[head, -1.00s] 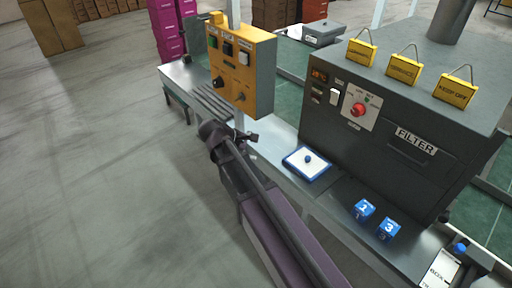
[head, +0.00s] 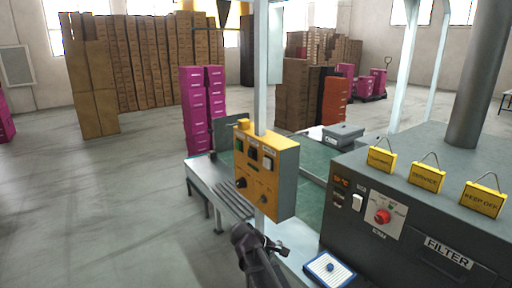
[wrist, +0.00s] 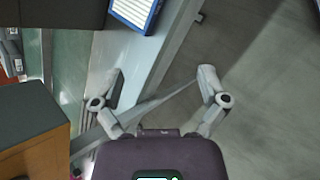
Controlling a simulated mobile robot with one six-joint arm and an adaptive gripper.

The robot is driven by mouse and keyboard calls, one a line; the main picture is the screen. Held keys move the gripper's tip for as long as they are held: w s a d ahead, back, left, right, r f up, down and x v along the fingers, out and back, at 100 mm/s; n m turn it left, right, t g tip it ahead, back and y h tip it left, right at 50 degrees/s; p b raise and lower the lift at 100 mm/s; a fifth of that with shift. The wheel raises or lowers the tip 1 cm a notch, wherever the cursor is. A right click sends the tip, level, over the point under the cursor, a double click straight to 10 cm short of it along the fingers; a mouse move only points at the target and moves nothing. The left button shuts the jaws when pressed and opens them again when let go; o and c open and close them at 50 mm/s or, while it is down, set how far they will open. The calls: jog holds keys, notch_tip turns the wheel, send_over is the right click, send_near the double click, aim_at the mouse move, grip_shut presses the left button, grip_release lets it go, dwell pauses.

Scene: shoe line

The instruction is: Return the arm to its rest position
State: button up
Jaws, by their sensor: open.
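My gripper (head: 278,248) is at the lower middle of the head view, in front of the yellow control box (head: 268,170) and over the near edge of the steel bench (head: 205,172). In the wrist view my gripper (wrist: 160,78) has its two fingers spread wide, with nothing between them. Below it lie the bench edge and the grey floor (wrist: 262,110). My arm runs out of the bottom of the head view.
The dark filter machine (head: 410,235) with yellow hanging signs stands right. A blue-rimmed white tray (head: 328,270) lies on the bench, right of my gripper. Magenta boxes (head: 196,110) and stacked cartons stand behind. The floor at left is clear.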

jog(key=s+d+f+m+g+y+p, duration=0.2)
jog(key=s+d+m+y, duration=0.6)
jog(key=s+m, duration=0.3)
jog(key=shift+s+d+f+m+g, duration=0.15)
jog(key=shift+s+m+g, duration=0.15)
jog(key=shift+s, duration=0.05)
